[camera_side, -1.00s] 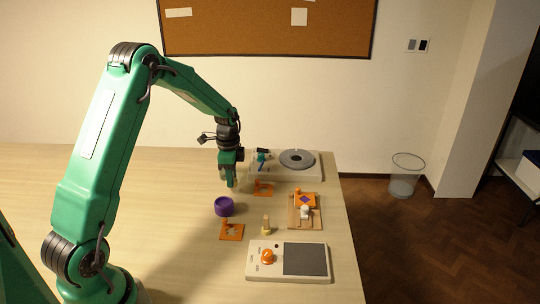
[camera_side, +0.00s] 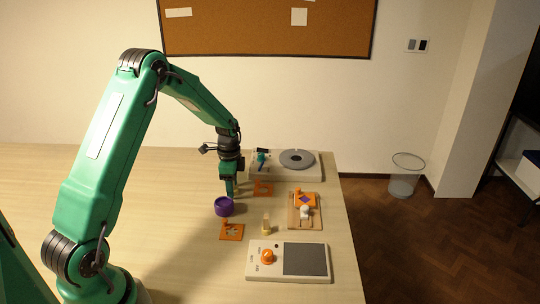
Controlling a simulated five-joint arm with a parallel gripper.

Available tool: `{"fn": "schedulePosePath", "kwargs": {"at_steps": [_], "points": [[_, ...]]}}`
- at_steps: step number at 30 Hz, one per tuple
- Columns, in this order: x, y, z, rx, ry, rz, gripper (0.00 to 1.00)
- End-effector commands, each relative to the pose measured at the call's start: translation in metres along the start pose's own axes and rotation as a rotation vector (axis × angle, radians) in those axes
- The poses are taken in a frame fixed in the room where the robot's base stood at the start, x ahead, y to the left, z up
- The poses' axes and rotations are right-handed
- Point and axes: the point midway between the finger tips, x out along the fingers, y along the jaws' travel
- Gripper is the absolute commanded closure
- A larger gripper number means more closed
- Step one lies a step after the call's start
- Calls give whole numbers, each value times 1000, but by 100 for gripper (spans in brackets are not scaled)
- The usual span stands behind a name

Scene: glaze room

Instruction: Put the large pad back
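I cannot tell for sure which thing is the large pad. My gripper (camera_side: 230,194) points down, its tips at the far rim of a purple round pot (camera_side: 223,208). I cannot tell whether it touches the pot, or whether its fingers are open or shut. A small pale upright piece (camera_side: 266,227) stands to the right of the front plate. A wooden board (camera_side: 293,221) holds orange, purple and white pieces.
A white device with an orange knob (camera_side: 267,256) and a dark grey panel (camera_side: 305,259) lies at the front right. A white base with a grey disc (camera_side: 297,159) stands behind. The table's right edge is close to them. The table's left side is clear.

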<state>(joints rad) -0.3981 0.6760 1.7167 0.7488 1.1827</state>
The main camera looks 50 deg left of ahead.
Motion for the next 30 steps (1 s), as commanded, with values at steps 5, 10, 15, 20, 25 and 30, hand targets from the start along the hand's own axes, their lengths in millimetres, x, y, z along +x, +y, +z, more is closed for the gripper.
{"fn": "schedulePosePath", "kwargs": {"at_steps": [5, 10, 15, 20, 25, 30], "points": [[-1, 0, 0, 0, 0, 0, 51], [-6, 0, 0, 0, 0, -1, 51], [-22, -1, 0, 0, 1, -3, 51], [-44, -1, 0, 0, 2, -4, 51], [-73, -1, 0, 0, 2, -4, 51], [-99, -1, 0, 0, 1, -4, 51]]}}
